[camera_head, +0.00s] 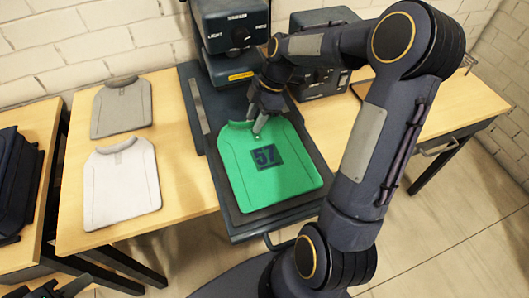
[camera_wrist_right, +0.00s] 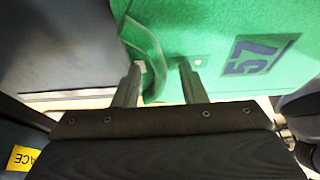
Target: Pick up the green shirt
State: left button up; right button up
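The green shirt (camera_head: 262,186), with a dark blue printed square reading 57, lies flat on the dark platen of the press. My right gripper (camera_head: 256,122) is at its collar end. In the right wrist view, the gripper's two fingers (camera_wrist_right: 160,68) stand apart, with the collar fold of the green shirt (camera_wrist_right: 210,45) between them. I cannot tell whether either finger touches the cloth. My left gripper (camera_head: 50,288) shows only partly at the bottom left edge, away from the shirt; its finger opening is unclear.
The press's dark head (camera_head: 232,35) stands behind the platen (camera_head: 275,215). A grey shirt (camera_head: 121,106) and a whitish shirt (camera_head: 122,185) lie on the wooden table (camera_head: 185,160) at left. Dark folded garments (camera_head: 15,185) lie at far left. Another wooden table (camera_head: 465,105) stands at right.

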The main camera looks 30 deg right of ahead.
grip_shut()
jog(key=shift+r, duration=0.1)
dwell(0.3)
